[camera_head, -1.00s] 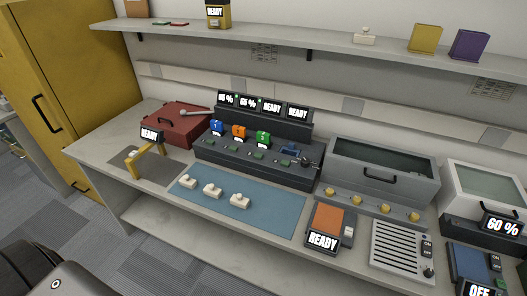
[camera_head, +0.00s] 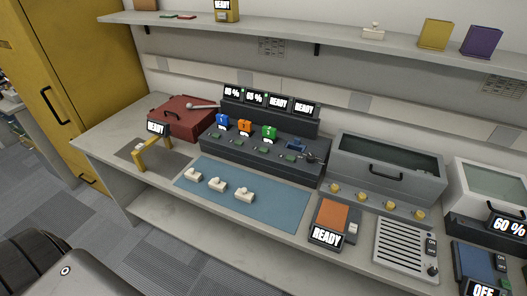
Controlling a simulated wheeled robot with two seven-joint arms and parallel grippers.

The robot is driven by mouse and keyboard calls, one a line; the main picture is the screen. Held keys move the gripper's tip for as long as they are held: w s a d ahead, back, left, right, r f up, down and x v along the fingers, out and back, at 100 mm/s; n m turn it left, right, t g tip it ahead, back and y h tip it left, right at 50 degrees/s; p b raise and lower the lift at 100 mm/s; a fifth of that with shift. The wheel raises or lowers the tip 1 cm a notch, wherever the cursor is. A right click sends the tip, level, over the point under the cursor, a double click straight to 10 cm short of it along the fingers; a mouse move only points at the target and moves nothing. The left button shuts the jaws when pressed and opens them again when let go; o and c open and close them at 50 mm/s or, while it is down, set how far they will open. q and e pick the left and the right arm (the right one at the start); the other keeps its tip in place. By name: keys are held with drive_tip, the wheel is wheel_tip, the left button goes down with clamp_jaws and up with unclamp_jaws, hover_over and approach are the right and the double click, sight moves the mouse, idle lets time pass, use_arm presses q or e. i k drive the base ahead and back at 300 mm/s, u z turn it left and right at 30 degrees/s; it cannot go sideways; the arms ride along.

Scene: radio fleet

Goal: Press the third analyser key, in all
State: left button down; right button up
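The dark console (camera_head: 300,171) stands against the wall in the middle of the bench, and I take it to be the analyser. Its upper part has a row of screens: two show percentages and the two on the right read READY. Blue (camera_head: 222,120), orange (camera_head: 245,126) and green (camera_head: 269,132) numbered blocks stand on it from left to right. Small green key-like pieces (camera_head: 263,150) lie in a row in front of them; their state is too small to tell. A blue part and dark lever (camera_head: 311,158) sit at its right end. Neither of my grippers is in view.
A blue mat (camera_head: 281,202) with three white pieces lies before the console. A red case (camera_head: 182,118) and yellow stand (camera_head: 153,155) are left. A grey lidded box (camera_head: 388,192), an orange-topped device (camera_head: 333,216) and a vented unit (camera_head: 404,247) are right. A shelf (camera_head: 290,34) runs above.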

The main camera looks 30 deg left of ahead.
sight(262, 150)
drive_tip(key=k, duration=0.5)
drive_tip(key=u, duration=0.9)
drive_tip(key=i, duration=0.7)
drive_tip(key=z, duration=1.5)
